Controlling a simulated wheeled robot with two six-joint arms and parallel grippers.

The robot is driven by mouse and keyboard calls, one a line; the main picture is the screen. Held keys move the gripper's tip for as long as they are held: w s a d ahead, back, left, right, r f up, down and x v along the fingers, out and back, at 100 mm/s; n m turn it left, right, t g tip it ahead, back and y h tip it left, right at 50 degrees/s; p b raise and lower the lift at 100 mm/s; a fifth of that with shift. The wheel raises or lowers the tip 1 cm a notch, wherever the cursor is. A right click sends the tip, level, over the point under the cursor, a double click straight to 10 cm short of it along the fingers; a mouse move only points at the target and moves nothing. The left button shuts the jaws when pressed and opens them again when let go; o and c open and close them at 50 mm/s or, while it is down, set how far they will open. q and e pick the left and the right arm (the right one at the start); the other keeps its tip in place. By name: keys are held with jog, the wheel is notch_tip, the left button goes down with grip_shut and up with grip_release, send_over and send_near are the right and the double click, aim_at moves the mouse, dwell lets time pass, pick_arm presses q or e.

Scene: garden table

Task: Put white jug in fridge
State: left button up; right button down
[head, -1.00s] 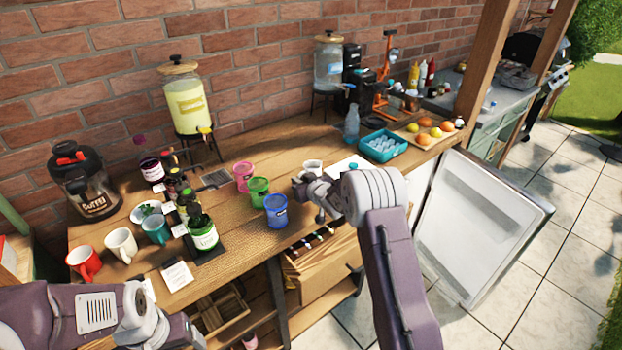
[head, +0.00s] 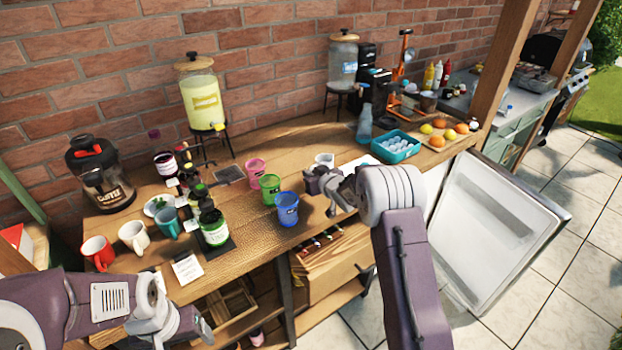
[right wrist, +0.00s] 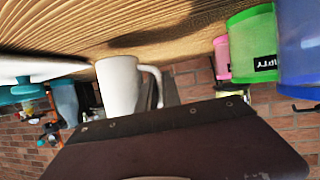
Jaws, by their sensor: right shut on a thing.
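The white jug (head: 325,159) is on or just above the wooden table, partly hidden behind my right gripper (head: 322,188). In the right wrist view the white jug (right wrist: 119,86) shows with its handle, its lower picture part covered by a dark gripper plate. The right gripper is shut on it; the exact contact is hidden. The fridge's open door (head: 497,232) stands out at the right of the table, its white inner side showing. My left arm is at the lower left, its fingertips not clearly visible.
Pink (head: 264,174), green (head: 269,190) and blue (head: 287,209) cups stand left of the right gripper. A teal egg tray (head: 397,148) and a fruit board (head: 450,140) are at the right. Mugs and bottles crowd the left.

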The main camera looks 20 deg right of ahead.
notch_tip(320, 180, up, 2)
jog(key=shift+d+r, duration=0.1)
jog(key=shift+r, duration=0.05)
jog(key=s+d+r+p, duration=0.3)
jog(key=d+r, duration=0.3)
jog(key=d, duration=0.4)
jog(key=shift+s+d+r, duration=0.25)
jog(key=shift+s+d, duration=0.1)
jog(key=shift+s, duration=0.25)
dwell(1.4)
